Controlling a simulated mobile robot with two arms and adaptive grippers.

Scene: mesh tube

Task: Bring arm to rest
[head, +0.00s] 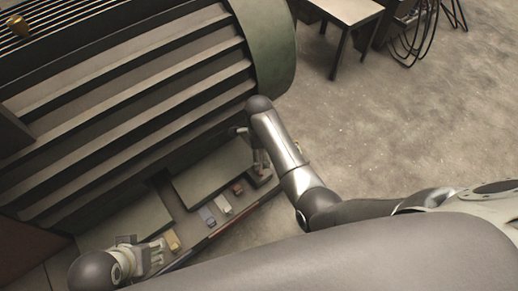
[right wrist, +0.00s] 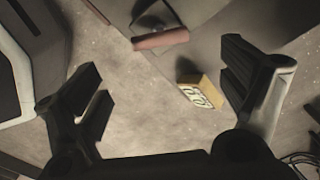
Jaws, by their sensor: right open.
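My right gripper (head: 262,164) is at the right end of a low grey ledge in the head view, beside the slatted structure. In the right wrist view my right gripper (right wrist: 165,88) has its fingers wide apart with nothing between them. My left gripper (head: 154,256) is at the lower left of the head view, near a yellow block (head: 172,240). Its fingers are small there, and their opening is unclear.
A blue block (head: 207,216), a pale block (head: 222,204) and a red block (head: 238,189) line the ledge. The large slatted structure (head: 130,95) fills the left. A table (head: 345,10) stands upper right. The floor (head: 400,130) between is clear. A reddish bar (right wrist: 160,40) shows in the wrist view.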

